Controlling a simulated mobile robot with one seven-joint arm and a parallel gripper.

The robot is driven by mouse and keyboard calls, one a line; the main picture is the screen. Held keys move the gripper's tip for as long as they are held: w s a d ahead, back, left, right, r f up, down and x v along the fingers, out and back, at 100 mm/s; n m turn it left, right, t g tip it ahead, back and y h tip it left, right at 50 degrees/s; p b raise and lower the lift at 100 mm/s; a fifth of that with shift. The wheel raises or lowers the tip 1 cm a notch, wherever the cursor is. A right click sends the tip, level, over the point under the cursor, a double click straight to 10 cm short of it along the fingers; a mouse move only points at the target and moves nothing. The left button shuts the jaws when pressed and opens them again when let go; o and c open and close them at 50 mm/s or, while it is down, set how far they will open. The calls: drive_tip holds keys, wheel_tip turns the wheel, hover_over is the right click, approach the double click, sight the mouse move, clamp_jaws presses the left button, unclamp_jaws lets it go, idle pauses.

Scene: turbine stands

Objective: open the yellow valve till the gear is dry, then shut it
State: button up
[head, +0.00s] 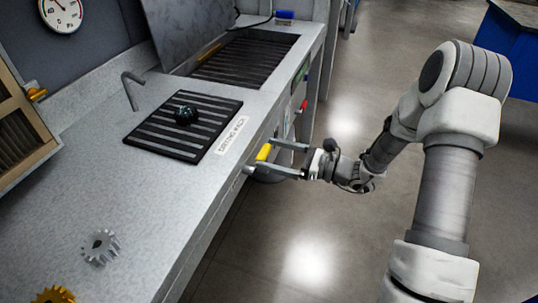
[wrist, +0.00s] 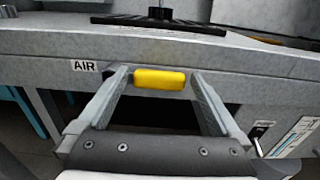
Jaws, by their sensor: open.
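The yellow valve handle (head: 264,152) sits on the front face of the bench, below the drying rack. In the wrist view the yellow handle (wrist: 159,80) lies level, beside an "AIR" label (wrist: 84,66). My gripper (head: 262,157) is open, with one finger at each end of the handle; gaps show between handle and fingers in the wrist view (wrist: 160,82). A dark, glossy gear (head: 186,115) rests on the black slatted rack (head: 160,147). Its wetness is hard to judge. A bent grey nozzle (head: 132,92) stands behind the rack.
A grey gear (head: 101,247) and a gold gear (head: 54,295) lie on the near benchtop. A slatted basin (head: 245,60) is farther along. A wooden-framed box (head: 20,130) is at the left and a dial gauge (head: 62,14) on the wall. The floor right of the bench is clear.

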drive_tip(key=shift+w+a, duration=0.25)
drive_tip(key=shift+a, duration=0.4)
clamp_jaws()
